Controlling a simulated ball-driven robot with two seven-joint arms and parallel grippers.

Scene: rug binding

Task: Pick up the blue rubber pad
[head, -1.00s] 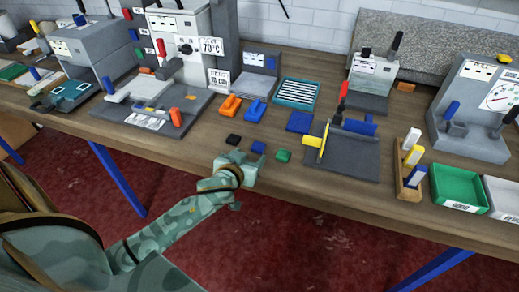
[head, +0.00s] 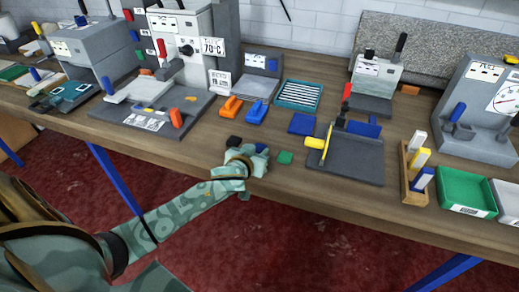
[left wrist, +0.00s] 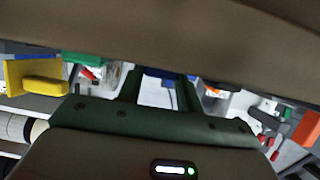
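The small blue rubber pad (head: 261,147) lies near the table's front edge, between a black pad (head: 234,141) and a green pad (head: 285,158). It is mostly hidden behind my left gripper (head: 252,158), which is right at it in the head view. In the left wrist view, the two dark fingers of my left gripper (left wrist: 159,90) stand apart with a gap between them. A strip of blue (left wrist: 160,72) shows at the far end of that gap; I cannot tell whether the fingers touch it. My right gripper is not in view.
A larger blue square (head: 302,123) and the grey plate with a yellow-handled tool (head: 345,158) lie behind and right. Orange (head: 231,106) and blue (head: 256,112) blocks lie behind. A wooden rack (head: 413,188) and green tray (head: 464,188) stand at right.

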